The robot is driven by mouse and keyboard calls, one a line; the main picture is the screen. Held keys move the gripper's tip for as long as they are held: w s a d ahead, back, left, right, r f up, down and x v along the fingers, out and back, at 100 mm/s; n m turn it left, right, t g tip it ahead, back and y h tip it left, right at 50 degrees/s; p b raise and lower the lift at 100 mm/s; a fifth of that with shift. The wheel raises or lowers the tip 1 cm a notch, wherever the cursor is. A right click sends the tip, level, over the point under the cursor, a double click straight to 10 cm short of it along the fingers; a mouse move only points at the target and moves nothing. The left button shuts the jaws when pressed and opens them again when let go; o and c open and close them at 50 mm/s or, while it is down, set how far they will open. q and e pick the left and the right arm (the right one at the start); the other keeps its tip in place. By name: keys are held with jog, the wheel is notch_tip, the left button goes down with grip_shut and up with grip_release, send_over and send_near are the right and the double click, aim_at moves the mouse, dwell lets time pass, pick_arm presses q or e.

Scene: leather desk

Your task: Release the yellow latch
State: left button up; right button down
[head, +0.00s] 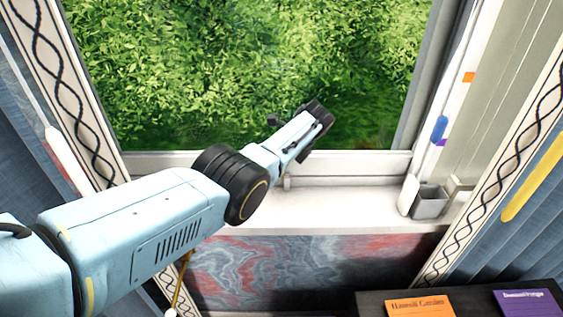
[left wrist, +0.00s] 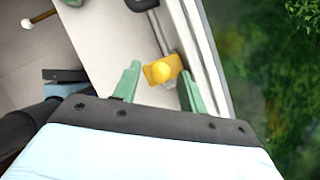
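The yellow latch (left wrist: 163,70) shows in the left wrist view, at the end of a grey metal bar beside the white window frame. My left gripper (left wrist: 160,76) is open, with one green finger on each side of the latch in the picture. I cannot tell whether either finger touches it. In the head view my left gripper (head: 315,118) is over the window sill, in front of the glass. The latch is not visible in the head view. My right gripper is not in either view.
The white sill (head: 350,202) runs below the window (head: 230,70), which faces green foliage. A small grey box (head: 430,201) stands at the sill's right end. Orange (head: 419,305) and purple (head: 527,304) books lie at the lower right. Curtains hang at both sides.

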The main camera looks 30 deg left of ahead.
pick_arm(q)
jog(key=shift+d+r, duration=0.15)
jog(key=shift+r, duration=0.15)
jog(key=p+v, duration=0.1)
jog(key=v, duration=1.1)
jog(key=shift+d+r+p, duration=0.2)
jog(key=shift+r+p, duration=0.1)
jog(key=shift+p, duration=0.1)
